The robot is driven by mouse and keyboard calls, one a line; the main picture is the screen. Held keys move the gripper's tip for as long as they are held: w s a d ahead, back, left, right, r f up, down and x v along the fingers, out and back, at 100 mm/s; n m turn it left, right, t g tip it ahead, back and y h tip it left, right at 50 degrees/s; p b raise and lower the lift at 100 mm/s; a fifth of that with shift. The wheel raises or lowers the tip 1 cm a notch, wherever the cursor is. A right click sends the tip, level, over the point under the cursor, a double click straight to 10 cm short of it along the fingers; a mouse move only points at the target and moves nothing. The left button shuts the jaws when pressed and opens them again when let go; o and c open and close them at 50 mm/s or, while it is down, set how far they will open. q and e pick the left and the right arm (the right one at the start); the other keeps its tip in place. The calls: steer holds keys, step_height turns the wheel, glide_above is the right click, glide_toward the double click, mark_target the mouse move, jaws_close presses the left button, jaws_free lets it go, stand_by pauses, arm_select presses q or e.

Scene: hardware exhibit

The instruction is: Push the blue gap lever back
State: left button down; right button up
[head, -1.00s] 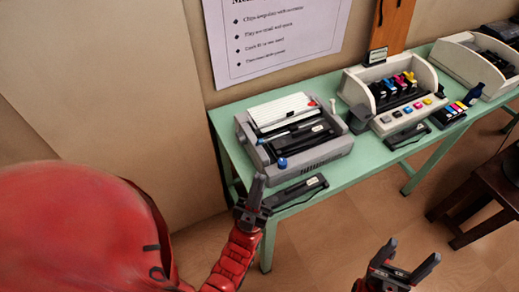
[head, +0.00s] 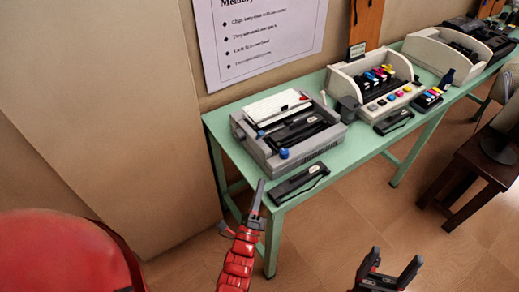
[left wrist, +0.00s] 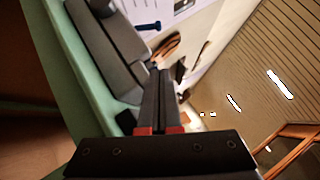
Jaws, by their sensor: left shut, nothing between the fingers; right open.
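A grey printer (head: 300,158) with a white top cover sits at the near left end of the green table. A round blue knob (head: 284,153), which looks like the gap lever's tip, stands at its front edge. A smaller blue part (head: 260,133) shows on its left side. In the left wrist view a blue lever (left wrist: 148,26) shows near the top. My left gripper (head: 259,188) is shut and empty, in front of and below the printer, apart from the knob. It also shows in the left wrist view (left wrist: 158,95). My right gripper (head: 390,266) is open and empty, low and right.
A black cartridge (head: 299,183) lies on the green table (head: 226,141) before the printer. A beige printer with colour cartridges (head: 372,85) stands to the right, with another black cartridge (head: 394,122) before it. A dark wooden stool (head: 470,170) stands right. Floor between is clear.

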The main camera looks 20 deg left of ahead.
arm_select(q)
steer(key=shift+w+r, duration=0.1)
steer(key=p, duration=0.4)
glide_toward(259, 135)
steer(key=w+d, duration=0.4)
steer(key=w, duration=0.1)
steer(key=w+a+p, duration=0.1)
steer(key=w+a+r, duration=0.1)
steer(key=shift+a+r+p, duration=0.25)
steer(key=shift+a+p, duration=0.05)
steer(key=shift+p, duration=0.05)
steer(key=shift+r+n+b, duration=0.1)
steer(key=shift+n+b, duration=0.2)
steer(key=shift+b, duration=0.3)
